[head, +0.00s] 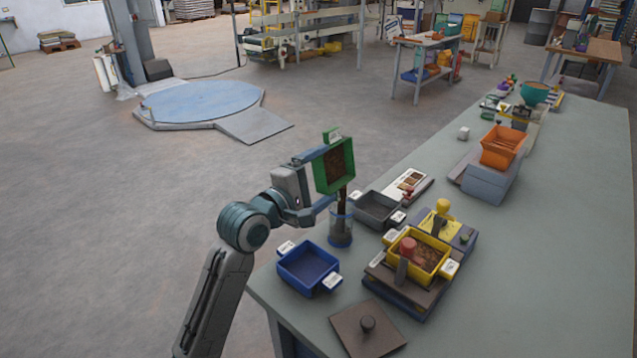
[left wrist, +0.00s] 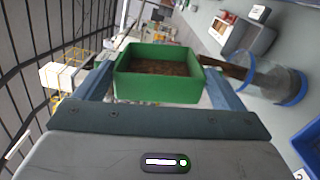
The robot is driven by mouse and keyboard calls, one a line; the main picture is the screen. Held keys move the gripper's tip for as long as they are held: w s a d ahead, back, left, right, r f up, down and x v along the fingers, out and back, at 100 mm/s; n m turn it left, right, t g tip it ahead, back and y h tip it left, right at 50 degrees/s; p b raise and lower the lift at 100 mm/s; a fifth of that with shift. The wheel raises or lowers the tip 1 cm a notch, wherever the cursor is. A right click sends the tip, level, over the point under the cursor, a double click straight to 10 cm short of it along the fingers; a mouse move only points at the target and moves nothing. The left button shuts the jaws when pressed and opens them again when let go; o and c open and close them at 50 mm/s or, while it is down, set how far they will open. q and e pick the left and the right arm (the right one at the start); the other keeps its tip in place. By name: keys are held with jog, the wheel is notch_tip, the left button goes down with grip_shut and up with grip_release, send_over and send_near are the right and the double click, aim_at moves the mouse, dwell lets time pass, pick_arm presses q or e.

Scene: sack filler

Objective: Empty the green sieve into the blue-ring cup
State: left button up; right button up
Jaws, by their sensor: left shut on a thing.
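The green sieve (head: 334,167) is held up and tipped on its side by my left gripper (head: 322,196), its opening turned toward the right. Brown grains fill part of it and a brown stream falls from its lower edge into the clear blue-ring cup (head: 341,229) below. In the left wrist view the green sieve (left wrist: 158,76) sits between the two fingers of the left gripper (left wrist: 158,88), with brown grains inside. The stream reaches the blue-ring cup (left wrist: 277,80) at the right of that view. My right gripper is not in view.
On the table (head: 540,220) a blue tray (head: 308,268) stands left of the cup and a grey tray (head: 378,210) right of it. A yellow sieve (head: 421,262) with brown grains rests on a stand nearby. A dark lid (head: 367,328) lies at the front edge. An orange hopper (head: 502,147) stands farther back.

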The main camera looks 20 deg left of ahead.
pick_arm(q)
jog(key=shift+d+m, duration=0.3)
jog(key=shift+m, duration=0.3)
jog(key=m, duration=0.2)
jog(key=d+f+m, duration=0.1)
jog(key=m, duration=0.1)
jog(key=s+d+m, duration=0.1)
jog(key=m, duration=0.1)
jog(key=shift+d+f+m, duration=0.2)
jog(key=shift+d+m, duration=0.05)
jog(key=shift+m, duration=0.05)
jog(key=shift+s+d+f+m, duration=0.1)
jog(key=shift+d+f+m, duration=0.1)
jog(key=shift+m, duration=0.35)
jog(key=shift+s+d+f+m, duration=0.1)
jog(key=shift+f+m, duration=0.05)
jog(key=shift+m, duration=0.4)
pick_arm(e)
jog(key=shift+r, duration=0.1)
pick_arm(q)
jog(key=shift+r, duration=0.1)
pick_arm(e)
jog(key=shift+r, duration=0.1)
